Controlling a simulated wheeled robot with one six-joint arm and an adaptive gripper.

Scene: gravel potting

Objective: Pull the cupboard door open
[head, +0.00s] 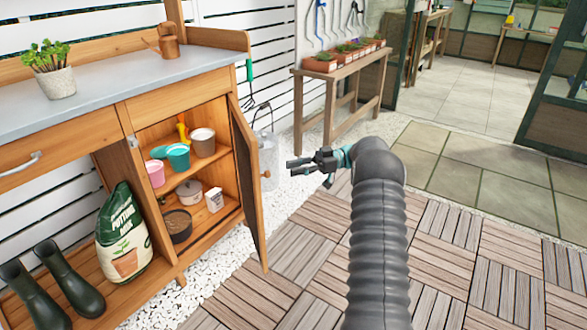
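The wooden cupboard (160,125) stands at the left, and its door (247,180) is swung wide open on its right side. The door's round knob (266,174) shows on its outer face, toward my gripper. My gripper (292,169) is to the right of the door, apart from the knob, pointing left toward it. Its fingers look spread with a gap between them and nothing in it. Inside the cupboard are pots and cups on shelves, among them a teal cup (178,157) and a dark round pan (178,226).
A potting soil bag (122,240) and dark boots (70,283) stand on the lower shelf at the left. A metal can (268,150) stands behind the door. A wooden bench (340,78) with potted plants is at the back. Wooden deck tiles (450,270) lie clear at the right.

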